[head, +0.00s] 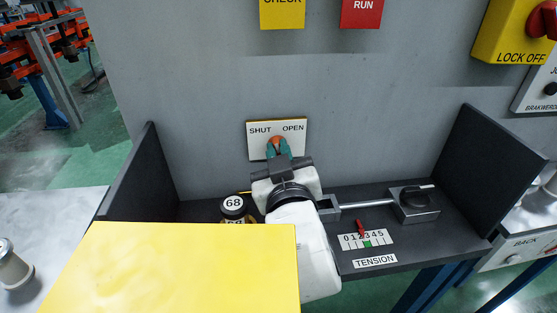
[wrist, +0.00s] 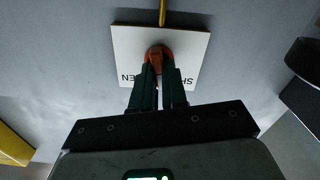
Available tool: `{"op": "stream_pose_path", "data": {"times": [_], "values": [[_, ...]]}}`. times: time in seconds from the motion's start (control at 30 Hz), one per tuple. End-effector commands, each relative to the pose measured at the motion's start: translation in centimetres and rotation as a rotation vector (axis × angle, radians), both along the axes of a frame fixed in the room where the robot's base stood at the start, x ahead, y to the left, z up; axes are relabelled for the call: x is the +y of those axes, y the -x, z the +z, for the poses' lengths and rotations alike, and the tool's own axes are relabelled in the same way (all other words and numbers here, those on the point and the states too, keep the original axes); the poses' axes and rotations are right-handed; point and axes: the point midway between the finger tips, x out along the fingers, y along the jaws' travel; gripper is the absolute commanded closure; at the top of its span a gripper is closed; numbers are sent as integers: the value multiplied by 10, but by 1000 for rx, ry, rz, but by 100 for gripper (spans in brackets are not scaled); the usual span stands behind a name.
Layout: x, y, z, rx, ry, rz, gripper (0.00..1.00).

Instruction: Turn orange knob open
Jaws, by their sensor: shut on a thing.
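The orange knob (head: 276,142) sits in the middle of a white plate (head: 258,143) on the grey wall, between the words SHUT and OPEN. It also shows in the wrist view (wrist: 159,52). My gripper (head: 277,150) reaches it from the front, its green fingers shut on the knob's sides. In the wrist view the two fingers of my gripper (wrist: 160,66) meet the knob from both sides. The fingers hide part of the knob, so its exact turn angle is hard to tell.
Below is a dark shelf with side walls (head: 480,165), a black lever box (head: 414,204), a TENSION scale (head: 366,239) and a drum marked 68 (head: 233,205). A yellow panel (head: 190,270) covers the lower left. Yellow CHECK (head: 282,12) and red RUN (head: 361,12) signs are above.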

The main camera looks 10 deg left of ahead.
Motion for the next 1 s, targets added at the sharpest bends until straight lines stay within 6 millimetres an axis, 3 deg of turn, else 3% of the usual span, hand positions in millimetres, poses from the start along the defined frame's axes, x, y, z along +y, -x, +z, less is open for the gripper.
{"op": "stream_pose_path", "data": {"times": [1.0], "values": [[-4,-2,-3,251,-868,1,100]]}}
